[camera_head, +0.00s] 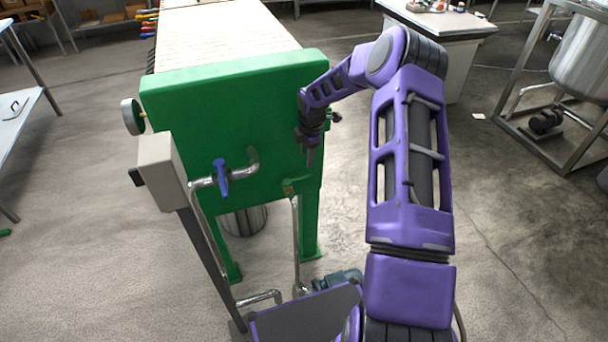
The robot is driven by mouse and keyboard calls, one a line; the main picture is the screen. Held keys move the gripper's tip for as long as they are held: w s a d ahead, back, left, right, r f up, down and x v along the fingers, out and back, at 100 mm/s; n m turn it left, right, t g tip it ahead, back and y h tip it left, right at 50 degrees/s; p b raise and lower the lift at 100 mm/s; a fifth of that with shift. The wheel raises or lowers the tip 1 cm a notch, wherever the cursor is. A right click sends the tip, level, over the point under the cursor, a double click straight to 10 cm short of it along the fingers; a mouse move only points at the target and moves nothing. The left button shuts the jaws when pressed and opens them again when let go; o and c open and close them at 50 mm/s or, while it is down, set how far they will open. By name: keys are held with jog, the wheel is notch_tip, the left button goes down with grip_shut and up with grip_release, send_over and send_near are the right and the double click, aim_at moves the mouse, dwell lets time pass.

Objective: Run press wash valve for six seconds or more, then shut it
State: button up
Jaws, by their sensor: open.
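The press is a green end frame (235,118) with a row of pale plates (225,35) behind it. A valve with a blue handle (221,178) sits on a metal pipe at the front left of the frame. The handle stands roughly upright, across the pipe. A second, small green handle (290,187) sits at the top of an upright pipe further right. I cannot tell from labels which is the wash valve. My gripper (310,156) is open, pointing down before the frame's right part, above the green handle and apart from it. Its fingertips are small and dark here.
A grey box on a post (161,172) stands left of the blue handle. A round gauge (131,117) is on the frame's left edge. A steel tank (585,58) in a metal stand is at the right. Open concrete floor lies around the press.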

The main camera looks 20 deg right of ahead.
aim_at(304, 177)
jog(key=f, duration=0.3)
jog(key=w+f, duration=0.1)
jog(key=f, duration=0.3)
jog(key=w+f, duration=0.1)
jog(key=f, duration=0.2)
jog(key=shift+w+f+b, duration=0.1)
jog(key=shift+f+b, duration=0.15)
jog(key=shift+b, duration=0.1)
grip_shut()
dwell(0.8)
